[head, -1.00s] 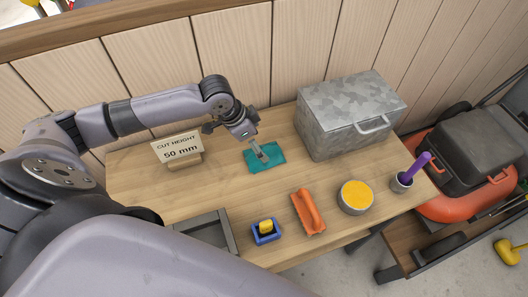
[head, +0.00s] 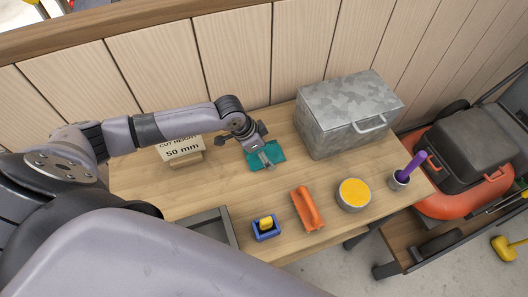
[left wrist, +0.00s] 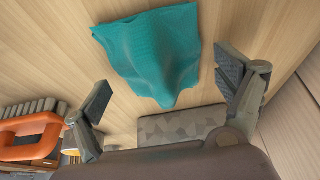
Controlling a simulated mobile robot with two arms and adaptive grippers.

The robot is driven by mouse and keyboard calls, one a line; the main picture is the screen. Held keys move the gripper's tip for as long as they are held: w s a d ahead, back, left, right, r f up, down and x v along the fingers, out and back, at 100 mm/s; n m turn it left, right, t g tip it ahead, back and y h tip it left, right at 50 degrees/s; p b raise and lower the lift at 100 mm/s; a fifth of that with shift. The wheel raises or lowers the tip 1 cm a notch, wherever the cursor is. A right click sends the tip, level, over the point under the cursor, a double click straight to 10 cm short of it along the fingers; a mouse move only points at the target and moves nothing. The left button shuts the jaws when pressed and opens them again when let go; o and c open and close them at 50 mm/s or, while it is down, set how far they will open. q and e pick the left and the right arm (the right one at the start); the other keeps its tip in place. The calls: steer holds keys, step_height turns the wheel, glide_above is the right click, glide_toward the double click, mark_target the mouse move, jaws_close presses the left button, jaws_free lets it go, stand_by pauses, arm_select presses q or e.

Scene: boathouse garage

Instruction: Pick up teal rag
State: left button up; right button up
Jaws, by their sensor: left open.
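The teal rag (head: 277,151) lies on the wooden workbench, left of the metal box. It also shows in the left wrist view (left wrist: 150,48), spread out with a raised fold. My left gripper (head: 267,162) is over the rag in the head view and covers part of it. In the left wrist view its two fingers (left wrist: 165,92) are wide apart, with the rag's pointed end between and beyond them. Nothing is held. I cannot tell whether the fingertips touch the rag. My right gripper is not in view.
A galvanized box (head: 350,112) stands right of the rag. A sign (head: 180,149) stands left, by the wall. Toward the front are a grey tray (head: 228,226), a blue box (head: 266,229), an orange tool (head: 307,208), a yellow-topped tin (head: 353,194) and a cup (head: 398,181).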

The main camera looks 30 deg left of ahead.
arm_select(q)
steer(key=shift+f, duration=0.2)
stand_by(0.4)
steer(key=shift+c, duration=0.6)
steer(key=c, duration=0.7)
steer(key=shift+s+f, duration=0.15)
steer(key=shift+s, duration=0.05)
steer(key=c, duration=0.4)
steer(key=shift+d, duration=0.1)
steer(key=shift+w+r+b, duration=0.2)
steer(key=shift+r+b, duration=0.95)
steer(key=shift+r, duration=9.25)
